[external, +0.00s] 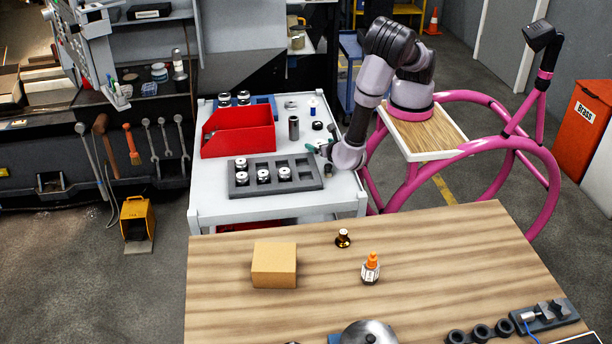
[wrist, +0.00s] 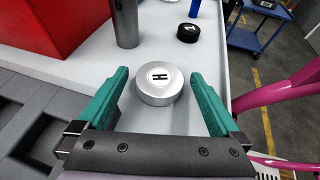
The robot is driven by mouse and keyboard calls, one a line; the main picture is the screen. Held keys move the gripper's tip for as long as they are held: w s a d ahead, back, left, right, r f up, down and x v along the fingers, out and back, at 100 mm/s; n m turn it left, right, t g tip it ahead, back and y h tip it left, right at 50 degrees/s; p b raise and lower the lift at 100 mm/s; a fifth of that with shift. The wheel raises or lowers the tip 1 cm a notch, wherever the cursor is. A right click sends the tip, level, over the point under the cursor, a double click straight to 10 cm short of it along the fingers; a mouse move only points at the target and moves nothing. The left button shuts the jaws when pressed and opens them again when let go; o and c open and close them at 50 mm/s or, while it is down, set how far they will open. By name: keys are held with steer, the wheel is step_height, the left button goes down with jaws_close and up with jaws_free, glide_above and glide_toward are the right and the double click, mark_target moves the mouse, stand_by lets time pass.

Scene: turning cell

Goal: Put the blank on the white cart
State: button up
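The blank is most likely the short silver disc marked "H" (wrist: 160,83), which appears to rest flat on the white cart's top (wrist: 205,75). My gripper (wrist: 160,90) is open, with one green finger on each side of the disc and a visible gap to each. In the external view my gripper (external: 318,148) is low over the right part of the white cart (external: 208,195), right of the grey tray. The disc is hard to make out there, close to the fingers.
A red bin (external: 238,132) and a grey tray (external: 240,187) holding several silver parts take up the cart's left and front. A tall grey cylinder (wrist: 126,22) and a black puck (wrist: 188,32) stand beyond the disc. A wooden table (external: 220,310) is in front.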

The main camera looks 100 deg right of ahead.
steer(key=v, duration=1.2)
steer(key=s+d+r+m+t+y, duration=0.1)
steer(key=d+r+m+y, duration=0.3)
steer(key=r+m, duration=0.4)
steer(key=s+d+r+m+t+y, duration=0.1)
steer(key=s+d+r+m+y, duration=0.3)
steer(key=r+m, duration=0.4)
steer(key=s+d+r+m+t+y, duration=0.2)
steer(key=d+r+m+y, duration=0.4)
steer(key=r, duration=1.3)
steer(key=m+y, duration=0.1)
steer(key=m, duration=0.1)
steer(key=shift+s+m, duration=0.3)
steer(key=shift+m, duration=0.1)
